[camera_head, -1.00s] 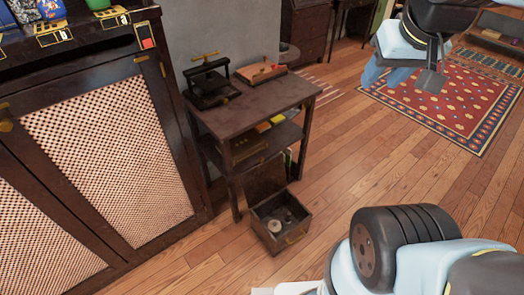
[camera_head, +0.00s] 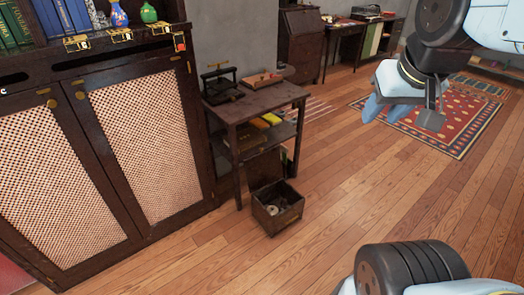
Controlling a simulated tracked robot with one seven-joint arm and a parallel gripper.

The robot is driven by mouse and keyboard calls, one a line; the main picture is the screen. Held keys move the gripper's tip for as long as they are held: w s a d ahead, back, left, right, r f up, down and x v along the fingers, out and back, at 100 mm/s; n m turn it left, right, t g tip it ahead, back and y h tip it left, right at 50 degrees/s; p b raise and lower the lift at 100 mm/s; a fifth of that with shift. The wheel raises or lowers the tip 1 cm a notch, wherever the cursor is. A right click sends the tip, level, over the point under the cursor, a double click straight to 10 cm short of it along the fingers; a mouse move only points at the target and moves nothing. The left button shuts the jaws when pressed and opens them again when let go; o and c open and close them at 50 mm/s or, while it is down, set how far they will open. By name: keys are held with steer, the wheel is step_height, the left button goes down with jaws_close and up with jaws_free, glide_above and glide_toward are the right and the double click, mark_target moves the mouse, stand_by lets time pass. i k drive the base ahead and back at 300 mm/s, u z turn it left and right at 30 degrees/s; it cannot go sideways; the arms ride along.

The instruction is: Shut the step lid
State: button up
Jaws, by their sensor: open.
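A dark wooden box (camera_head: 281,219), which looks like the step, stands on the floor in front of a small side table. Its lid (camera_head: 264,165) is open, standing raised at the back of the box under the table. A pale round item (camera_head: 271,210) lies inside the box; the rest of the inside is dark. My gripper (camera_head: 385,108) is at the upper right, in front of the rug in the picture, well away from the box. Its pale blue fingers point down and appear apart and empty.
The side table (camera_head: 262,103) has a small press (camera_head: 220,82) on top and items on its shelf. A cabinet with woven doors (camera_head: 140,150) stands at the left. Open wood floor (camera_head: 330,200) lies right of the box. A red rug (camera_head: 455,125) lies farther back.

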mark_target(263, 169)
steer(key=u, duration=0.7)
steer(key=i, duration=1.75)
steer(key=z, duration=0.55)
steer(key=k, duration=0.9)
steer(key=z, duration=0.15)
steer(key=i, duration=0.9)
steer(key=u, duration=0.1)
